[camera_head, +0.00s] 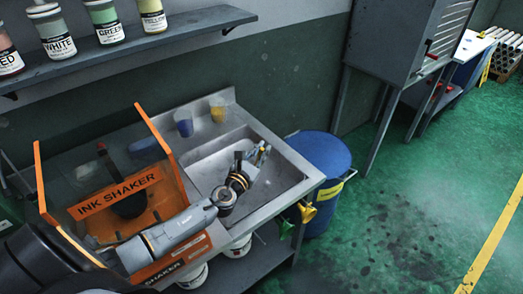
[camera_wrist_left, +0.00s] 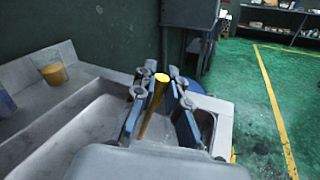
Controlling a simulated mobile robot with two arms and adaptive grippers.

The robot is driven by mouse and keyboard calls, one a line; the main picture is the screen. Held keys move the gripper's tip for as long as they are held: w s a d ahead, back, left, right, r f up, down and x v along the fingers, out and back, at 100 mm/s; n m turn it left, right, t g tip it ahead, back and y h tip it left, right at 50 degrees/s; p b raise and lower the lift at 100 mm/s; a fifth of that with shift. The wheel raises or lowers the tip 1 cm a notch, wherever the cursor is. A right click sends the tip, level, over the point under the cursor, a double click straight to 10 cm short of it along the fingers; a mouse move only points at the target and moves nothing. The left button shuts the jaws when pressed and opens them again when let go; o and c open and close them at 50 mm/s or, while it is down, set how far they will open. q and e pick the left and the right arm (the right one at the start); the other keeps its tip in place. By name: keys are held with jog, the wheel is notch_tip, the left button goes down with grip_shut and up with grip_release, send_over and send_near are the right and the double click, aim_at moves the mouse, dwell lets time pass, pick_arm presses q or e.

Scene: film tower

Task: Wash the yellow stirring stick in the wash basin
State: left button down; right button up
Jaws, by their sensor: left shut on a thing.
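My left gripper (camera_head: 257,153) is over the steel wash basin (camera_head: 213,167), towards its right part. In the left wrist view, the gripper (camera_wrist_left: 161,88) is shut on the yellow stirring stick (camera_wrist_left: 156,98), which stands up between the fingers, slightly tilted. I cannot make out the stick in the head view. The basin also shows in the left wrist view (camera_wrist_left: 85,128), below and left of the fingers. I cannot tell whether the stick touches the basin, and I see no water. My right gripper is not in view.
An orange ink shaker (camera_head: 112,195) stands left of the basin. A blue cup (camera_head: 184,123) and a yellow cup (camera_head: 218,110) are on the back ledge. A blue barrel (camera_head: 325,155) stands right of the sink. A shelf (camera_head: 130,40) with ink jars hangs above. The green floor at right is clear.

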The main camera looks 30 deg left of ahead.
pick_arm(q)
notch_tip(320, 180, down, 7)
jog(key=b, duration=0.5)
jog(key=shift+r+b, duration=0.2)
jog(key=shift+b, duration=0.2)
dwell(0.5)
dwell(1.2)
notch_tip(320, 180, up, 12)
jog(key=p, duration=1.1)
jog(key=shift+p, duration=0.4)
dwell(1.6)
notch_tip(320, 180, up, 4)
jog(key=p, duration=0.4)
dwell(0.4)
